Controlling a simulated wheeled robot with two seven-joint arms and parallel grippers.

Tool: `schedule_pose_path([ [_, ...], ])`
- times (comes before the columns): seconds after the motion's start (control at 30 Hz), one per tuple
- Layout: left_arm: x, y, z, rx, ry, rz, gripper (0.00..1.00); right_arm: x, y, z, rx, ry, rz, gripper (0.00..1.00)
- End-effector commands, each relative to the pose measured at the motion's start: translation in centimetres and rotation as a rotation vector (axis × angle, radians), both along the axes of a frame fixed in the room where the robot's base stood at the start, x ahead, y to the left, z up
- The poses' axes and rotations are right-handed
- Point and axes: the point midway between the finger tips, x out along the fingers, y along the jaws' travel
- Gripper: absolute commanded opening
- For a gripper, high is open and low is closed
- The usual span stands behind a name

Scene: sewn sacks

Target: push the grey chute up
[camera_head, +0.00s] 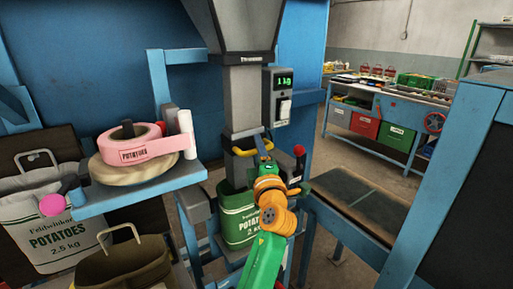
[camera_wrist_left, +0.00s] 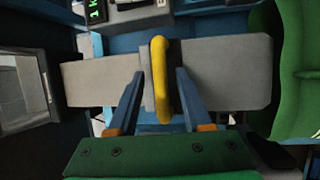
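The grey chute (camera_head: 241,98) hangs below a wide hopper, with a yellow handle (camera_head: 243,152) across its lower part. In the left wrist view the chute (camera_wrist_left: 225,75) runs sideways, with the handle (camera_wrist_left: 160,80) standing across it. My left gripper (camera_head: 262,148) is at the handle. Its two dark blue fingers (camera_wrist_left: 160,88) are apart, one on each side of the handle, with a small gap to each side. A green potato sack (camera_head: 238,222) is below the chute; its top is partly hidden by my arm. My right gripper is not in view.
A scale display (camera_head: 284,81) reading 1 kg is right of the chute. A blue shelf (camera_head: 140,196) with a pink label roll (camera_head: 130,146) stands left, above paper sacks (camera_head: 40,225). A belt table (camera_head: 355,200) is at the right. A workbench with crates stands behind.

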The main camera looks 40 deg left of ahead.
Motion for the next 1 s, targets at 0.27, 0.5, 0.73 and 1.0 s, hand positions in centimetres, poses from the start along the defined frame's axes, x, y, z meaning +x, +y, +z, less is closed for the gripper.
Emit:
schedule_pose_path([
  [0.27, 0.0, 0.01, -0.05, 0.0, 0.001, 0.0, 0.0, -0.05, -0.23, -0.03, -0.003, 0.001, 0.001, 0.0],
  [0.5, 0.0, 0.03, -0.06, 0.0, 0.001, 0.0, 0.0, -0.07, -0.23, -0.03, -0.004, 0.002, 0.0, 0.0],
  [0.73, -0.01, 0.04, -0.06, -0.001, 0.002, 0.001, 0.0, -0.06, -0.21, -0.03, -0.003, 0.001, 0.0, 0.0],
  [1.0, -0.02, 0.05, -0.07, -0.001, 0.002, 0.001, 0.0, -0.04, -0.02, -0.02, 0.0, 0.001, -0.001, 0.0],
])
